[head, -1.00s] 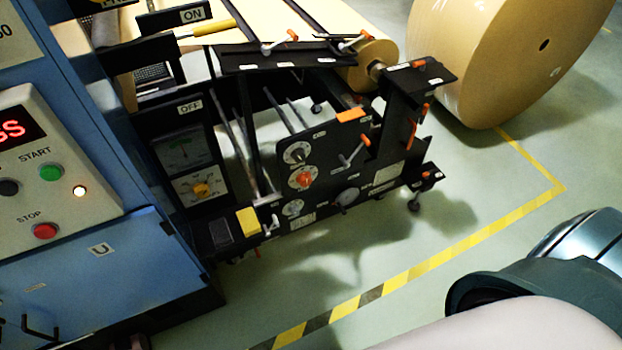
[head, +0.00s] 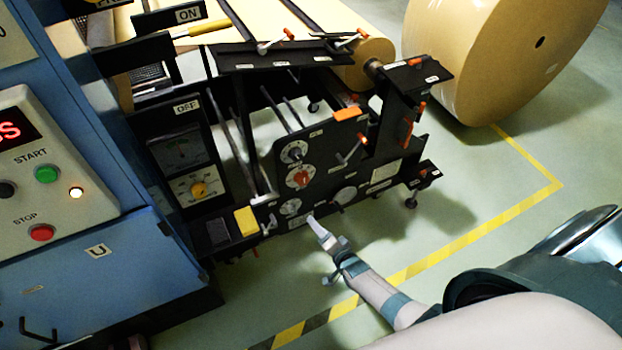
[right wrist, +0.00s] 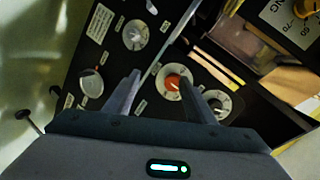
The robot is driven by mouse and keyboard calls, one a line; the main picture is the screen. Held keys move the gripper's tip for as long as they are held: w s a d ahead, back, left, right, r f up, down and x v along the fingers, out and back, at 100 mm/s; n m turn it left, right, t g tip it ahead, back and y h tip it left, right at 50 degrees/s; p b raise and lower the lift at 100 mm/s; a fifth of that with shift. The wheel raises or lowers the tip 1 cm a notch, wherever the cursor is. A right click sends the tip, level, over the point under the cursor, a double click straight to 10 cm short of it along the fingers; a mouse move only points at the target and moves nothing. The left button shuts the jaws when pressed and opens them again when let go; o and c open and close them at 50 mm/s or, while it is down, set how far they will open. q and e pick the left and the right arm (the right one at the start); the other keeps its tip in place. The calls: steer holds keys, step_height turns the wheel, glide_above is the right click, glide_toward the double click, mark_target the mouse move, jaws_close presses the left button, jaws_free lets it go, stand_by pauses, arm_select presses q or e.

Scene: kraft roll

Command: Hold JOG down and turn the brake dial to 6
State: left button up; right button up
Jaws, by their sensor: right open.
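My right gripper (head: 314,220) reaches in from the lower right, in front of the black panel (head: 322,160). In the right wrist view its two fingers (right wrist: 160,92) are apart, with an orange-knobbed dial (right wrist: 172,82) visible beyond and between them; I see no contact. That dial (head: 300,177) sits mid-panel in the head view, with grey-knobbed dials above (head: 294,152) and below (head: 291,207). Their labels are too small to read, so I cannot tell which is the brake dial. A dark button (head: 8,188) is at the left edge; no JOG label is readable. My left gripper is out of view.
The blue cabinet has a green START button (head: 47,174), red STOP button (head: 41,233) and lit white lamp (head: 76,193). A yellow-knobbed dial (head: 199,189) is under a gauge. Levers and rods project around the panel. A large kraft roll (head: 500,60) stands behind; floor in front is open.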

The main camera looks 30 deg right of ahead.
mark_target(298, 158)
steer(key=w+d+r+m+t, duration=0.1)
steer(key=w+r+m+t, duration=0.1)
steer(key=w+r, duration=0.3)
steer(key=w+d+r+m+t, duration=0.1)
steer(key=w+r+m+t, duration=0.1)
steer(key=w+r, duration=0.3)
step_height(298, 158, up, 5)
steer(key=shift+w+f+m, duration=0.15)
steer(key=shift+f+m, duration=0.05)
steer(key=shift+m, duration=0.5)
steer(key=shift+w, duration=4.5)
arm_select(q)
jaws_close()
